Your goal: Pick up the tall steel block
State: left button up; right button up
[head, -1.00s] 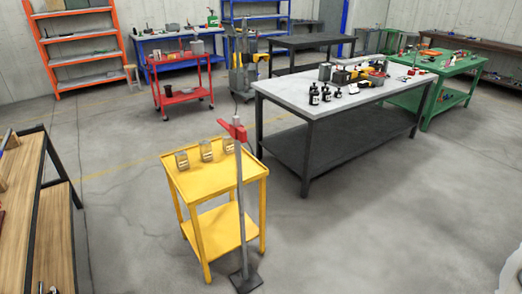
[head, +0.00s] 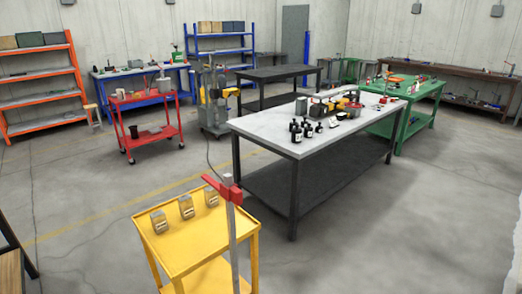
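Neither of my grippers shows in the head view. A grey block (head: 302,105) stands among the items on the light-topped table (head: 262,128); it may be the tall steel block, but it is too small to be sure. Several small black jacks or bottles (head: 296,135) stand in front of it. Three small metallic blocks stand in a row on the yellow cart (head: 182,248): a left one (head: 159,221), a middle one (head: 186,206) and a right one (head: 211,196). I cannot tell their material or which is tallest.
A red cart (head: 145,98), a blue bench (head: 135,72) and a green table (head: 412,98) stand farther back. Open floor lies to the right of the light-topped table.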

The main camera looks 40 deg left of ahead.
aim_at(185, 201)
jog(key=i+j, duration=0.1)
jog(key=j, duration=1.2)
jog(key=i+j, duration=0.15)
jog(key=j, duration=0.45)
jog(key=i+j, duration=0.1)
jog(key=j, duration=0.55)
